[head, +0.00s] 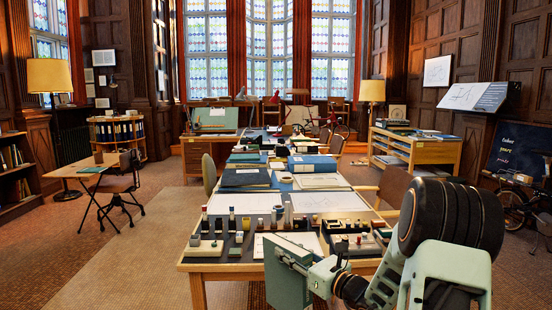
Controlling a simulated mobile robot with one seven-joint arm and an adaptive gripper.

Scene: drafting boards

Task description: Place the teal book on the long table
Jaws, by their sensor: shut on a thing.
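My gripper (312,270) is shut on the teal book (284,287), in the lower middle of the head view. The book hangs tilted, with its broad face showing and a narrow edge turned up. The gripper hides part of it, and its bottom runs near or past the picture's lower edge. The long table (222,267) stands behind the book and stretches away toward the windows. The book overlaps the table's near edge in the picture; I cannot tell whether they touch.
Small bottles, stamps and trays (205,247) crowd the table's near end. Beyond lie a drawing sheet (328,201), a dark blue folder (245,179) and stacked books (312,163). Chairs (393,186) flank the right side. A small desk (85,167) stands left, with open floor (130,250) between.

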